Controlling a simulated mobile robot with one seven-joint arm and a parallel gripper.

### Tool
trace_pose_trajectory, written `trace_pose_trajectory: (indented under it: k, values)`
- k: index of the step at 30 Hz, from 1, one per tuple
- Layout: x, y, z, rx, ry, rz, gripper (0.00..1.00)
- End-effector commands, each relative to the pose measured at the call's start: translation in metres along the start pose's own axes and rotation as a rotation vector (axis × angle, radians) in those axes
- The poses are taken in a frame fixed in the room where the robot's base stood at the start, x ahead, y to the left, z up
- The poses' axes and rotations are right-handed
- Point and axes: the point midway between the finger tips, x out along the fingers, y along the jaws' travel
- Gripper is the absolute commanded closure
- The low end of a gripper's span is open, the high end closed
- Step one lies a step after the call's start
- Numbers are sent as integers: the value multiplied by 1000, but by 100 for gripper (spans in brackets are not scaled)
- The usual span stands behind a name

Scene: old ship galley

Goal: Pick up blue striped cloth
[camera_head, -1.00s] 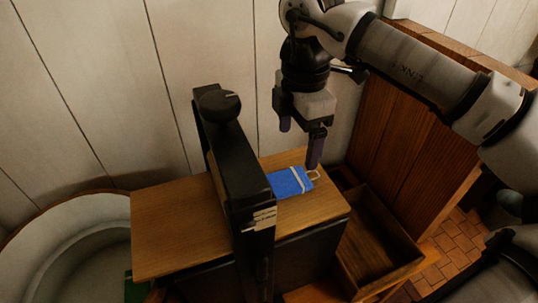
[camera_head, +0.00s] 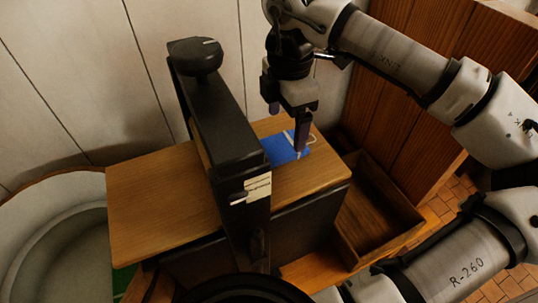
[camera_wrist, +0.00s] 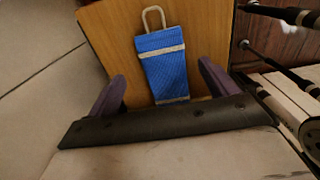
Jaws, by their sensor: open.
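The blue cloth (camera_head: 283,149) with pale stripes lies flat on the wooden board top (camera_head: 160,208), towards its back right. In the wrist view the cloth (camera_wrist: 165,70) shows a pale stripe near each visible end and a light loop at the far end. My gripper (camera_head: 287,128) is over the cloth, pointing down, and hides part of it. In the wrist view my gripper (camera_wrist: 165,90) is open, with one purple finger on each side of the cloth's near part. The cloth's near end is hidden by the gripper body. I cannot tell the exact height above it.
A black upright post (camera_head: 222,130) with a knob rises just left of the cloth. An open wooden drawer (camera_head: 385,215) sits to the right, beside a tall wooden panel (camera_head: 440,70). A pale round tub (camera_head: 60,240) is at lower left. The board's left part is bare.

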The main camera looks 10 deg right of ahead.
Motion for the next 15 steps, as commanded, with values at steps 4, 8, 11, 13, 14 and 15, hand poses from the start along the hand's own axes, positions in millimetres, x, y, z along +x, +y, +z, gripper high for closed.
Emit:
trace_pose_trajectory:
  k: [4, 8, 11, 13, 14, 15]
  values:
    - [21, -4, 2, 0, 4, -1, 15]
    - [42, -5, 3, -1, 3, -1, 15]
    - [48, -4, 3, 0, 0, 0, 15]
    - [48, -4, 3, 1, 0, 0, 15]
    - [47, -4, 4, 1, 0, 0, 15]
    - [47, -4, 4, 1, 0, 0, 15]
